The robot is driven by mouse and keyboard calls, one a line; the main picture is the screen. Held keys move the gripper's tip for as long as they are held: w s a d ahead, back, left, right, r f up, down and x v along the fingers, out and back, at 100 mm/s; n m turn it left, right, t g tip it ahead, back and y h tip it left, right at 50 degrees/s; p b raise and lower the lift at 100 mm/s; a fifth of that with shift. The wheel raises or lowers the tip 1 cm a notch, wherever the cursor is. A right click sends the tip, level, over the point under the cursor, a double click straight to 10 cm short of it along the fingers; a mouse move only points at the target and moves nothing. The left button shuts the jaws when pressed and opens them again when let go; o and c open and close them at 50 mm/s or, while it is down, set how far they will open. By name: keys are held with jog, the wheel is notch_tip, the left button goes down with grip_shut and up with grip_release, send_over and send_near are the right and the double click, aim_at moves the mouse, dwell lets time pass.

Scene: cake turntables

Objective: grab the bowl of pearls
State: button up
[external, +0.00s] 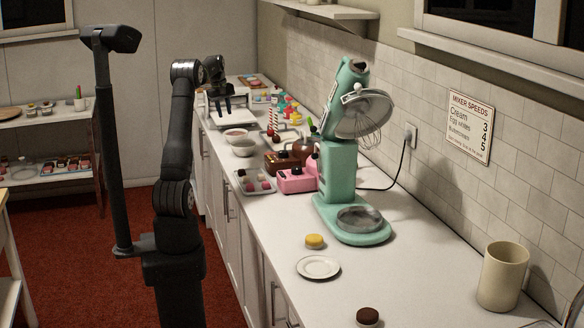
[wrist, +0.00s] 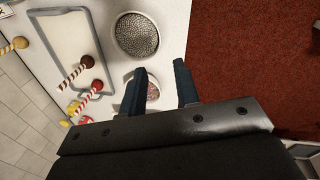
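A round bowl filled with small grey, pearl-like beads (wrist: 137,35) sits on the white counter at the top of the wrist view. A second bowl with pink contents (wrist: 152,90) lies below it, partly hidden by a finger. In the external view the pale bowl (external: 243,148) stands nearest me, with the pink-filled bowl (external: 236,134) just behind it. My gripper (wrist: 162,75) is open and empty, with its two dark blue fingers apart. In the external view my gripper (external: 221,111) is over the far part of the counter, beyond both bowls.
A grey-rimmed tray (wrist: 48,20) and striped cake pops (wrist: 88,61) lie beside the bowls. A sweets tray (external: 246,190), a pink box (external: 296,181) and a mint mixer (external: 340,175) stand nearer. The counter edge drops to red carpet (wrist: 240,50).

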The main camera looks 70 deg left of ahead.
send_near(244, 149)
jog(key=s+a+f, duration=0.4)
jog(key=shift+w+a+f, duration=0.1)
jog(key=shift+w+f, duration=0.15)
jog(key=shift+f, duration=0.55)
jog(key=shift+w+d+f, duration=0.1)
jog(key=shift+w+f, duration=0.15)
jog(key=shift+f, duration=0.55)
jog(key=shift+w+a+f, duration=0.1)
jog(key=shift+w+f, duration=0.1)
jog(key=shift+f, duration=0.6)
grip_shut()
